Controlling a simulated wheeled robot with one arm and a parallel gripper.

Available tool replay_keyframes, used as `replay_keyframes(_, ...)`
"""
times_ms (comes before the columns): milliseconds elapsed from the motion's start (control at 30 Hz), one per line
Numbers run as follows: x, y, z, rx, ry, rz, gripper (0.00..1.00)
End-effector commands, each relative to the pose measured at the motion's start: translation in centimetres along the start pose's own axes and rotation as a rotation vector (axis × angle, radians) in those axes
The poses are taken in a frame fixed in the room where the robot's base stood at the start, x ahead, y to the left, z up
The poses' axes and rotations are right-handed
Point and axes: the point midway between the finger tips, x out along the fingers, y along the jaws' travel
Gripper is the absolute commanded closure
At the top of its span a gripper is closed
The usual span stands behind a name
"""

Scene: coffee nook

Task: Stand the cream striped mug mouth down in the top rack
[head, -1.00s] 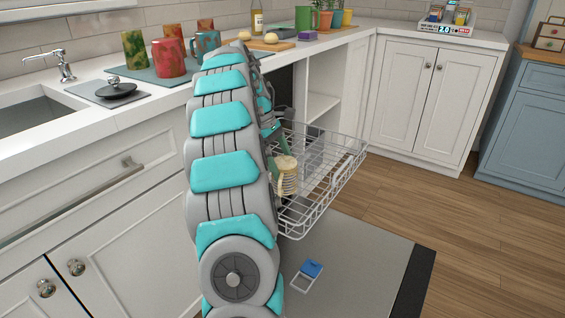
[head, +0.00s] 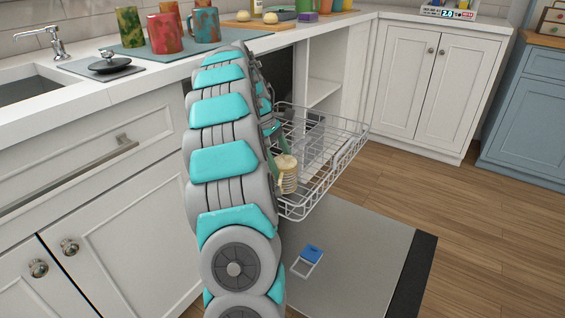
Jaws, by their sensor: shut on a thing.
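The cream striped mug (head: 287,179) shows beside my arm, at the near left side of the pulled-out top rack (head: 325,180). Its pale, flat end faces up and its striped side shows below. My gripper (head: 277,148) is mostly hidden behind my arm; a green-grey part of it reaches down to the mug. It is shut on the mug. I cannot tell whether the mug touches the rack floor.
The rack's wire rim stands around the mug, and the rack looks mostly empty. Several mugs (head: 164,33) stand on a mat on the counter. A blue-topped item (head: 312,254) lies on the grey surface (head: 365,250) below. Wooden floor is clear to the right.

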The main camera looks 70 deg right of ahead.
Motion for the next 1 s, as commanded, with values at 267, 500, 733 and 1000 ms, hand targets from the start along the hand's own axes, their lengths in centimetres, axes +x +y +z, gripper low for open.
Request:
replay_keyframes(267, -0.04, 0.02, 0.01, 0.001, 0.000, 0.001, 0.98)
replay_keyframes(500, 0.18, 0.05, -0.09, 0.001, 0.000, 0.002, 0.98)
replay_keyframes(733, 0.44, 0.07, -0.22, 0.001, 0.001, 0.003, 0.98)
replay_keyframes(1000, 0.54, 0.06, -0.26, 0.001, 0.001, 0.002, 0.00)
